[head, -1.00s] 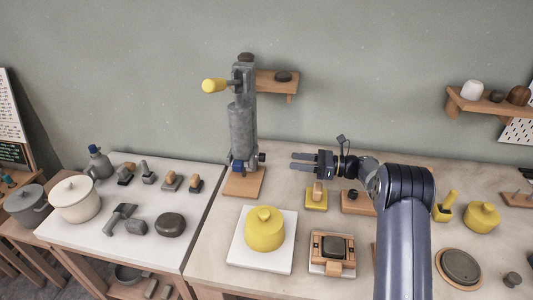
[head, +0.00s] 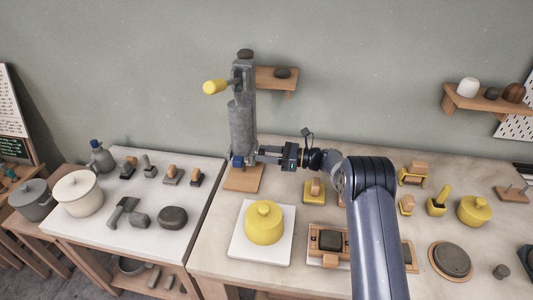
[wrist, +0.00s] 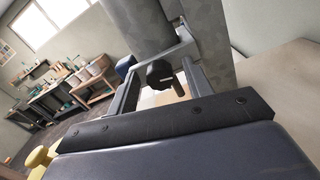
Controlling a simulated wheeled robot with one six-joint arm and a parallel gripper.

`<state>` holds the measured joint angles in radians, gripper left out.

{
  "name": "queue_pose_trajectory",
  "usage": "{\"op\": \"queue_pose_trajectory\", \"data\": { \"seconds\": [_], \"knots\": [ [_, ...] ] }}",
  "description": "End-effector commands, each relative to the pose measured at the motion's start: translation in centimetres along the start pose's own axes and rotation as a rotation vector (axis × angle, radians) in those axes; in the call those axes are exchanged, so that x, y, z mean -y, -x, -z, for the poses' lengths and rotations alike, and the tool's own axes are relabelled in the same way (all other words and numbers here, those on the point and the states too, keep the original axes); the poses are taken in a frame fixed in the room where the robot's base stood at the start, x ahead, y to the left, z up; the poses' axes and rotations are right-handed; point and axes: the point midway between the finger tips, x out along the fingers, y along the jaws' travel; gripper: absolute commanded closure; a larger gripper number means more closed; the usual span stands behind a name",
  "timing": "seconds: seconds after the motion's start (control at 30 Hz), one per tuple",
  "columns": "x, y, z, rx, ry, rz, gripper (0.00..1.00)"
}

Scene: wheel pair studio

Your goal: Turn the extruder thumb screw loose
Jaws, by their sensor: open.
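The extruder (head: 242,118) is a tall grey upright cylinder on a wooden base, with a yellow-handled lever at its top. In the wrist view its dark thumb screw (wrist: 160,75) shows as a knobbed head with a short stem. My gripper (head: 259,156) is level beside the lower part of the extruder. In the wrist view my gripper (wrist: 160,72) is open, with a finger on each side of the thumb screw. I cannot tell whether either finger touches it. In the head view the fingertips hide the screw.
A yellow lidded pot (head: 264,222) stands on a white board in front of the extruder. A yellow block with a wooden knob (head: 314,190) sits below my gripper. A wall shelf (head: 277,79) is behind the extruder. A side table with several tools is at left.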

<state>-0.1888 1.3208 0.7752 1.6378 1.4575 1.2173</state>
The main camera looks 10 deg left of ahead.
Motion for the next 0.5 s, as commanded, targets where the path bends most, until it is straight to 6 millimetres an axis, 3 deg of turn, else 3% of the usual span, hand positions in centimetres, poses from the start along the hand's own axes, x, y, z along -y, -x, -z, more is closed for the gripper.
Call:
{"op": "queue_pose_trajectory", "data": {
  "seconds": [0.5],
  "knots": [
    [0.00,0.03,-0.03,0.000,0.000,0.000,0.93]
  ]
}}
